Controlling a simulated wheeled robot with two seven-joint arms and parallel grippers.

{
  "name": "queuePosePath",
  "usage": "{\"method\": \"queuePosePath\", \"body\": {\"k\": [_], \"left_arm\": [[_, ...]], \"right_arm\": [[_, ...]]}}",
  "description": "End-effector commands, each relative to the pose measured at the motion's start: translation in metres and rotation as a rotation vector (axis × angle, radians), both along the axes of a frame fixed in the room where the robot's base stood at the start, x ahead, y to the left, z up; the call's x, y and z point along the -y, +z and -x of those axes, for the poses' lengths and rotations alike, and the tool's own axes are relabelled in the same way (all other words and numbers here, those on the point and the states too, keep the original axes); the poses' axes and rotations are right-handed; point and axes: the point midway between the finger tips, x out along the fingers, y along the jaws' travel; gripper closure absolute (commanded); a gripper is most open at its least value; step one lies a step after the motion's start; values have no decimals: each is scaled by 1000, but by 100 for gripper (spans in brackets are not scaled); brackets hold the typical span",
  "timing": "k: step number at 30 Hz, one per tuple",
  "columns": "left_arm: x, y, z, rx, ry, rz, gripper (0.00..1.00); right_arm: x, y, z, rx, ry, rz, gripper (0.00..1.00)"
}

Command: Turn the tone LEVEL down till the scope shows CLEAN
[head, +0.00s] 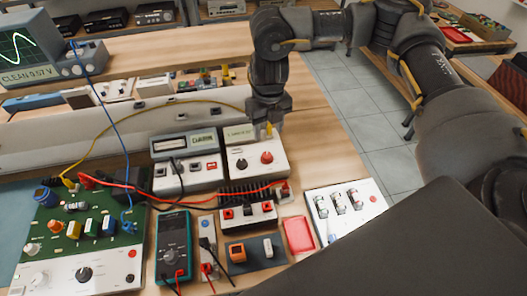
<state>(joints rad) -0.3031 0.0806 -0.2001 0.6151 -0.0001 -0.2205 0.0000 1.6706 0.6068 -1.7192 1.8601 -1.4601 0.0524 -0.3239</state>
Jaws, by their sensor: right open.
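The scope (88,62) stands at the upper left. My right gripper (268,130) points down at the back right of this box, open, close behind the red knob. Its fingertips are partly hard to make out. My left gripper is out of view.
Left of the box is a meter unit (186,165). A green circuit board (50,235), a teal multimeter (174,244), a black finned load (247,208) and a white panel (345,208) crowd the bench. Blue, yellow and red leads cross it. Wood is bare right of the gripper.

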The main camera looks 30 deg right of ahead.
Motion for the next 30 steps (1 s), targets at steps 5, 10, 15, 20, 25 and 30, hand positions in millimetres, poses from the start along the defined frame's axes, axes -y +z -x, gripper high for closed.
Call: {"method": "queuePosePath", "body": {"k": [5,10,15,20,25,30], "left_arm": [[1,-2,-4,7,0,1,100],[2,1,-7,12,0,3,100],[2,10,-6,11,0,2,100],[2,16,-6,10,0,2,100],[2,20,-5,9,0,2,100],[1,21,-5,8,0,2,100]], "right_arm": [[-2,-3,-1,0,4,0,48],[-4,-18,-1,-4,6,-1,48],[-4,-47,-1,-6,6,2,48],[-3,-77,-1,-4,5,2,48],[-3,-99,-1,-3,4,2,48],[-3,-109,-1,-1,5,1,48]]}}
